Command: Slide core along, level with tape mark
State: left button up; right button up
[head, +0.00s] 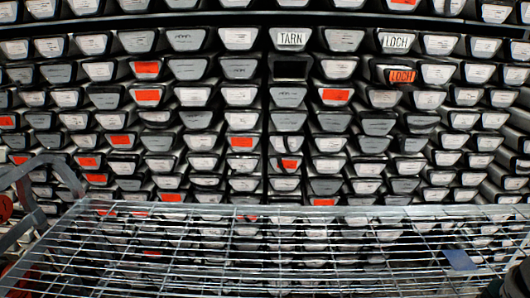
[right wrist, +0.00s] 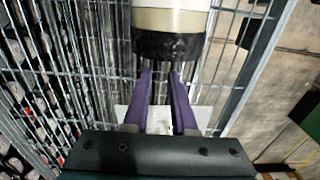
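A cream-and-white cylinder with a black end (right wrist: 170,45), seemingly a core, is at the top of the right wrist view. My right gripper (right wrist: 160,72) has two purple fingers, apart with a gap between them. Their tips point at the black end; I cannot tell whether they touch it. The cylinder does not show clearly in the head view. A small blue patch (head: 460,259), possibly the tape mark, is at the right of the wire rack (head: 230,262).
Stacked core liners with white, grey and orange end labels fill the wall. A dark opening (head: 290,68) is below the TARN label (head: 291,39). The rack looks mostly bare. A pale panel (right wrist: 188,118) lies below my right fingers.

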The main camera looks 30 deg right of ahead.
notch_tip(320, 180, up, 9)
jog(key=p, duration=0.8)
